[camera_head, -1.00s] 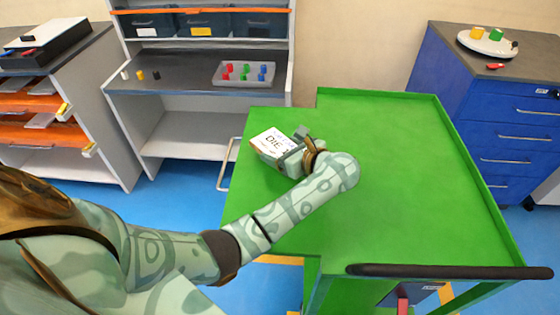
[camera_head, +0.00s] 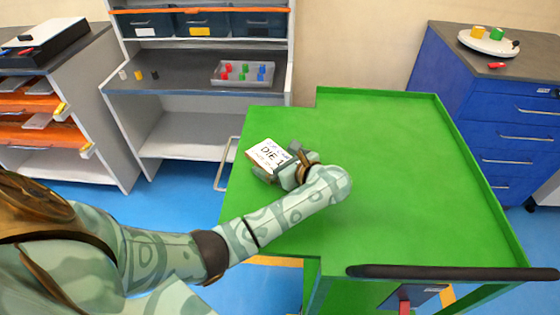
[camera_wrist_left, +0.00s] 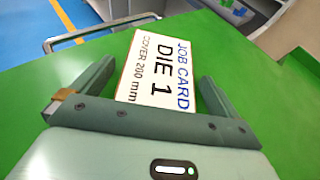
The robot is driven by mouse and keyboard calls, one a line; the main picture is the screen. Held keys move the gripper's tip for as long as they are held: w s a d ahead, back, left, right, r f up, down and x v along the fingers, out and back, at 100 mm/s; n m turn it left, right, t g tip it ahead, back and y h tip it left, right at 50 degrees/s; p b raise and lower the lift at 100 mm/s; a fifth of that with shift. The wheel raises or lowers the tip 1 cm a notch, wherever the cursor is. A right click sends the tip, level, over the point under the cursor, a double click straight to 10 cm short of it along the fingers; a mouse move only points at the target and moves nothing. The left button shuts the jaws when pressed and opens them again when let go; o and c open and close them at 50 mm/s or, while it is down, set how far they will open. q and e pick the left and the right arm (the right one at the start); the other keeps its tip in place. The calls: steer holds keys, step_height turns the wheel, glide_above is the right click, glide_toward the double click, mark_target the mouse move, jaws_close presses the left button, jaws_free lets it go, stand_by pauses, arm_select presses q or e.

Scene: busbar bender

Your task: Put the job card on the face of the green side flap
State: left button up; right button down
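The job card (camera_head: 266,153) is white with an orange edge and reads "DIE 1". It appears to lie face up on the green side flap (camera_head: 243,195), the left part of the green cart top. My left gripper (camera_head: 277,161) is low over the flap at the card's right end. In the left wrist view the card (camera_wrist_left: 160,60) lies between two widely spread fingers, with green showing on both sides of it. The fingers look apart from it. The card's near end is hidden behind the gripper's body. My right gripper is not in view.
A metal handle (camera_head: 222,170) stands off the flap's left edge. The cart's main top (camera_head: 400,170) is bare, with raised rims and a black push bar (camera_head: 450,272) in front. A shelf bench with a grey tray (camera_head: 262,84) stands behind; blue drawers (camera_head: 490,120) stand right.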

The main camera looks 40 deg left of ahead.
arm_select(q)
steer(key=shift+d+r, duration=0.1)
steer(key=shift+r, duration=0.15)
steer(key=p+v, duration=0.2)
steer(key=v, duration=0.9)
steer(key=shift+s+d+r, duration=0.1)
steer(key=shift+d, duration=0.3)
steer(key=shift+p, duration=0.3)
